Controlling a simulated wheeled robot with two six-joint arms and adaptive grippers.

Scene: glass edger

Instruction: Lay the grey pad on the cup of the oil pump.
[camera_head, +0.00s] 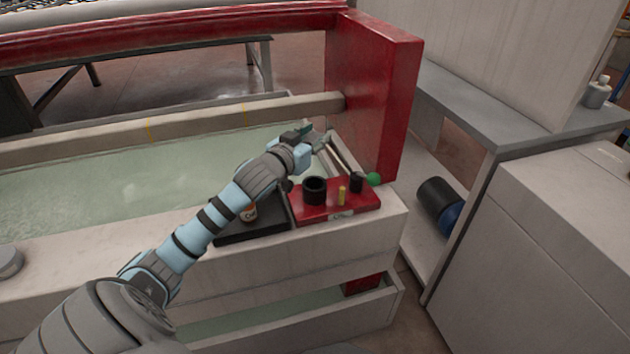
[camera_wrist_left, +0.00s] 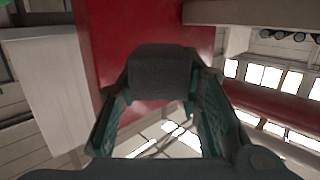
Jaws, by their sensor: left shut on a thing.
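My left gripper (camera_head: 318,138) is above and behind the cup, over the inner edge of the trough. In the left wrist view, its teal fingers (camera_wrist_left: 158,105) are shut on a dark grey block, the grey pad (camera_wrist_left: 165,75). I cannot make out the pad clearly in the head view. My right gripper is not in view.
A dark tray (camera_head: 262,232) with a small labelled can (camera_head: 249,213) lies left of the pump. A red post (camera_head: 385,95) rises close behind and right of the pump. A yellow peg (camera_head: 342,196) and a black knob (camera_head: 356,182) stand on the base.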

